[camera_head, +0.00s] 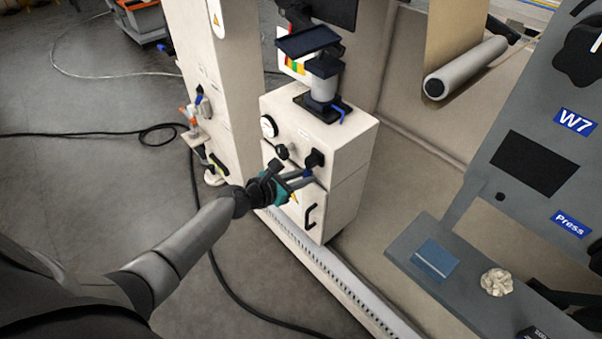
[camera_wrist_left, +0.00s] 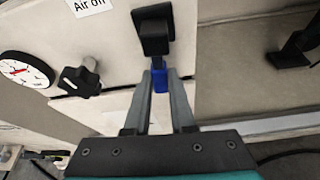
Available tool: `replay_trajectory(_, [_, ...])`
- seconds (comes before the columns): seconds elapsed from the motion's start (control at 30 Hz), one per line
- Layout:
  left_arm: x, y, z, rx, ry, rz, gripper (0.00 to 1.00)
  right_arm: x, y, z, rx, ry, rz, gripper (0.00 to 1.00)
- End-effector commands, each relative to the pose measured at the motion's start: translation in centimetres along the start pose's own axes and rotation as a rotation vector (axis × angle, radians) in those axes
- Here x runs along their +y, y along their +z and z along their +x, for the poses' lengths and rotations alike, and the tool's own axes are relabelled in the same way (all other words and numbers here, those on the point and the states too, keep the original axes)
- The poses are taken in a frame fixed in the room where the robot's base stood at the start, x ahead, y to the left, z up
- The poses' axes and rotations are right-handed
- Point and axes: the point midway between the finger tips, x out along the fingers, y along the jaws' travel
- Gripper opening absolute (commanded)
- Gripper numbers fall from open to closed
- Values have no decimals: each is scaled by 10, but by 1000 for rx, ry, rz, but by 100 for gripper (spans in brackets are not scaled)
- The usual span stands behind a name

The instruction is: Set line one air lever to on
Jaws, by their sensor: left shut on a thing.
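In the left wrist view a black valve body (camera_wrist_left: 154,32) sits on the front of a cream cabinet, and its blue-tipped lever (camera_wrist_left: 160,80) points toward my gripper. A label reading "Air off" (camera_wrist_left: 90,5) is up and left of it. My left gripper (camera_wrist_left: 160,84) has its two grey fingers closed on the blue lever end. In the head view my left gripper (camera_head: 306,177) is at the cabinet's front, just below the black valve (camera_head: 315,158); the lever is mostly hidden there by the fingers. My right gripper is not in view.
A round gauge (camera_wrist_left: 25,70) and a black knob (camera_wrist_left: 80,80) are left of the valve. A cabinet handle (camera_head: 310,215) is below. A grey panel marked W7 (camera_head: 575,122) and a paper roll (camera_head: 466,67) stand to the right. Black cable (camera_head: 222,275) lies on the floor.

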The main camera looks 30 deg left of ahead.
Motion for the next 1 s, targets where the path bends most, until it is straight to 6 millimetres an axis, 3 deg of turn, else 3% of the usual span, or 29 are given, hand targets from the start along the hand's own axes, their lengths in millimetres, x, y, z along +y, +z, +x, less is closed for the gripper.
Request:
replay_trajectory(0.3, [-6,-1,0,4,-43,-98,0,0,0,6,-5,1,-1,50])
replay_trajectory(0.8, [-8,-2,0,5,-51,-116,0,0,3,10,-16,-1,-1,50])
replay_trajectory(0.83, [-8,-2,0,5,-51,-116,25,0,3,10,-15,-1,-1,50])
replay_trajectory(1.0, [-7,-2,0,4,-50,-113,44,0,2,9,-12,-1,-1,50])
